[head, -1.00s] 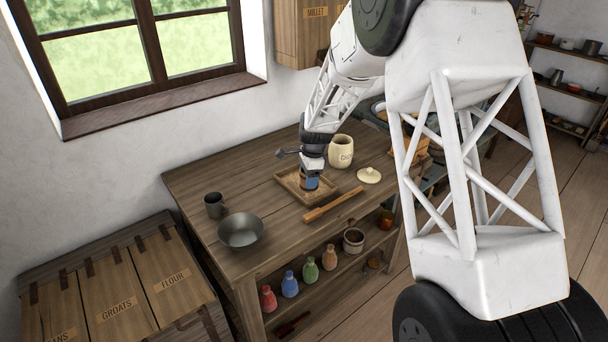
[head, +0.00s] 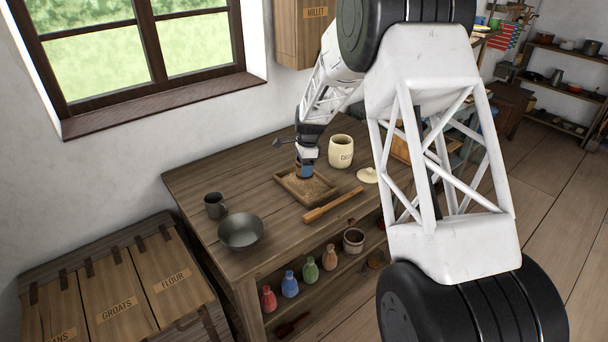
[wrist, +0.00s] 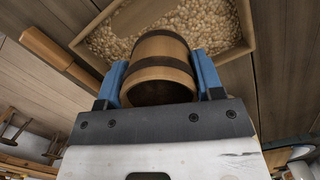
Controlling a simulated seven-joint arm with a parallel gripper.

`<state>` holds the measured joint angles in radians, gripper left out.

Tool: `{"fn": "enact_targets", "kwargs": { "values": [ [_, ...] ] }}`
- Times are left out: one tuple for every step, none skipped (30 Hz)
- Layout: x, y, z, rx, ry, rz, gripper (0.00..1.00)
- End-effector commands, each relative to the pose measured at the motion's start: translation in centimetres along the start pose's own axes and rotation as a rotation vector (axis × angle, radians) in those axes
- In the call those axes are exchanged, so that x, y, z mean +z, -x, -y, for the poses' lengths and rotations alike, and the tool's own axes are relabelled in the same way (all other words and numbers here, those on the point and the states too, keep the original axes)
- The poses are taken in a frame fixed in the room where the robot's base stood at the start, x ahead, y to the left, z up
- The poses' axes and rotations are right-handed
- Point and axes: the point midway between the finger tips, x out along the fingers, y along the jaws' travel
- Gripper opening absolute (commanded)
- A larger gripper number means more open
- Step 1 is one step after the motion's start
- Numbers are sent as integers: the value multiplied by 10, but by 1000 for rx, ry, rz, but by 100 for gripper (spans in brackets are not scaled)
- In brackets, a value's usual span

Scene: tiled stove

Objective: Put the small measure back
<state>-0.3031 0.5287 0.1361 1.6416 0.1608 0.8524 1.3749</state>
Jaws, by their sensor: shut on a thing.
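My gripper (head: 305,171) is above the shallow wooden tray of grain (head: 279,181) on the table. In the wrist view, its blue fingers (wrist: 160,78) are shut on the small measure (wrist: 160,48), a round wooden cup with dark bands. The measure sits between the fingers with its near round end facing the camera. The grain tray (wrist: 247,22) shows beyond it. In the head view the measure is mostly hidden by the gripper, and its exact height over the grain is hard to tell.
A cream labelled pot (head: 341,151) stands open right of the tray, with a pale lid (head: 367,175) in front. A metal mug (head: 215,205) and bowl (head: 241,231) stand left. Several coloured bottles (head: 310,270) line the shelf below.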

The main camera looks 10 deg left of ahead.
Motion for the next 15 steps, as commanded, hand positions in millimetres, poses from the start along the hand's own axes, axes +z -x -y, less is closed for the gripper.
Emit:
{"fn": "enact_targets", "kwargs": {
  "values": [
    [0,0,0,0,0,0,32],
    [0,-1,0,0,0,0,32],
    [0,-2,0,0,0,0,32],
    [0,-4,0,0,0,0,32],
    [-1,-6,0,1,0,0,32],
    [-1,-9,0,1,0,0,32],
    [-1,-12,0,1,0,0,32],
    [-2,-15,-1,2,0,0,32],
    [-2,-19,-1,2,0,0,32],
    [-3,-22,-1,2,-1,1,32],
    [-3,-26,-1,2,-1,1,32],
    [-4,-29,-1,2,-1,0,32],
    [-4,-32,0,1,-1,0,32],
    [-4,-33,0,1,-1,0,32],
    [-4,-35,0,0,-1,0,32]
  ]
}}
